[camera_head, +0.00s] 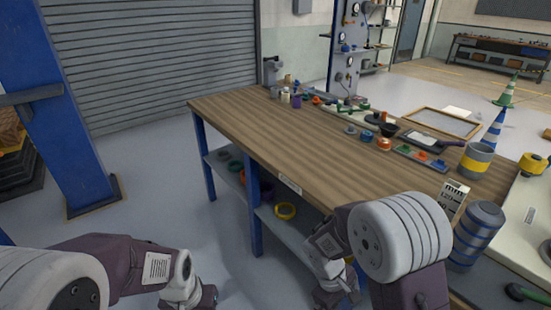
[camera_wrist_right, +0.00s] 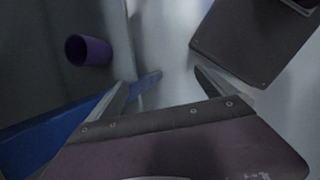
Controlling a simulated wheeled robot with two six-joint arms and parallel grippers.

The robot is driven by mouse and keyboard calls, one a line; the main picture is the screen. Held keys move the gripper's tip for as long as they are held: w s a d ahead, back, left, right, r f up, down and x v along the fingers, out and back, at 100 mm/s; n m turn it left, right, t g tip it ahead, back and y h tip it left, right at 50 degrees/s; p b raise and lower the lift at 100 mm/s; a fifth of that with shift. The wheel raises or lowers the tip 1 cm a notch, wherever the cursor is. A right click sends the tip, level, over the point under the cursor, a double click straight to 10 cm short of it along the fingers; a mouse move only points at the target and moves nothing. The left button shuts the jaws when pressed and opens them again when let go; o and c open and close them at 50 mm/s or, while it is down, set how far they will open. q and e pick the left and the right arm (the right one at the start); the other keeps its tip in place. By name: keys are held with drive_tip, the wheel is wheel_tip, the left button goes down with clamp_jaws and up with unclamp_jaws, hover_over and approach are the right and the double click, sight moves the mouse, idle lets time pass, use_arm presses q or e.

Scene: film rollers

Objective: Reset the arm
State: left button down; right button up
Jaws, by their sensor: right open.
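My left arm comes in at the lower left of the head view. Its end, with the left gripper (camera_head: 200,297), is low at the bottom edge, over the floor beside the bench; its jaws cannot be made out. My right arm is bent at the bottom right, with its wrist pointing down near the bench's front edge. In the right wrist view my right gripper (camera_wrist_right: 163,82) is open, with nothing seen between its fingers. A purple cylinder (camera_wrist_right: 90,50) lies at the upper left there, apart from the fingers.
A wooden-topped bench (camera_head: 235,110) with blue legs holds cups, rollers and trays along its far side. Its near left top is clear. The lower shelf carries a yellow ring (camera_head: 285,211). A blue-grey roller (camera_head: 478,235) stands right of my right arm. A blue post (camera_head: 65,110) stands left.

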drive_tip(key=s+r+m+t+y+p, duration=0.2)
drive_tip(key=r+m+p, duration=0.6)
drive_tip(key=r+p, duration=1.6)
wheel_tip(320, 180, up, 4)
drive_tip(key=shift+s+d+r+m+y, duration=0.25)
drive_tip(key=shift+s+m+y, duration=0.05)
drive_tip(key=shift+s+y, duration=0.65)
drive_tip(key=shift+f, duration=0.1)
